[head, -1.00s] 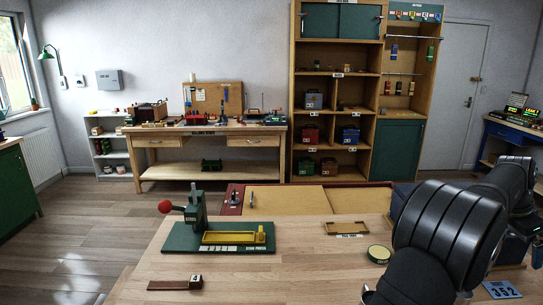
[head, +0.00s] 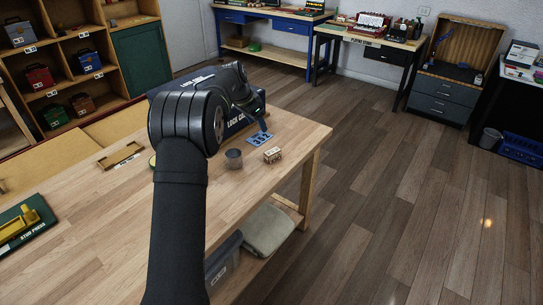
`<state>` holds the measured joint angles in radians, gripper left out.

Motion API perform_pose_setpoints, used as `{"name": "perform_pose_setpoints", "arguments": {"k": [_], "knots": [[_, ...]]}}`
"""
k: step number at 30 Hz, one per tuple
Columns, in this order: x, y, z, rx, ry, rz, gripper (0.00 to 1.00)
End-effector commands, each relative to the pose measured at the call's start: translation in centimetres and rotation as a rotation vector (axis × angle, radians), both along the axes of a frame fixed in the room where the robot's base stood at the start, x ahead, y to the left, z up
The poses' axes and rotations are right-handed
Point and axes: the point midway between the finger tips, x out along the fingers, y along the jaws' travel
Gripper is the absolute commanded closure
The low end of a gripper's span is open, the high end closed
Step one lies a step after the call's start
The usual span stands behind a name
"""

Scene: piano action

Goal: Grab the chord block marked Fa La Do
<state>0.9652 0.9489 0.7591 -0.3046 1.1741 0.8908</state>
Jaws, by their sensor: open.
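No block with a readable Fa La Do mark shows. A small pale brown block-like object (head: 272,155) lies on the near bench close to its right edge; any marking on it is too small to read. On a stand at the back, small pale and red pieces (head: 370,22) show, too far off to identify. My gripper (head: 259,114) is at the end of my folded black arm, above the near bench, left of and beyond the small block. It is small and dark, its fingers hard to make out; it is open and I see nothing held.
A dark blue box (head: 230,126) is partly behind my arm. The floor (head: 400,200) at right is clear.

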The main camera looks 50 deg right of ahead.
Motion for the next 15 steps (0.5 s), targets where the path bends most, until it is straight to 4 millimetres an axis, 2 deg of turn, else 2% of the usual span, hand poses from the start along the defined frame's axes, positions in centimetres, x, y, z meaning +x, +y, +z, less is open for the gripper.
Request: {"name": "perform_pose_setpoints", "arguments": {"k": [1,8,15], "knots": [[0.1,-0.4,-1.0,0.0,0.001,-0.012,0.45],[-0.1,-1.5,-4.0,0.0,0.001,-0.034,0.45],[-0.6,-3.5,-8.9,0.0,0.001,-0.033,0.45]]}}
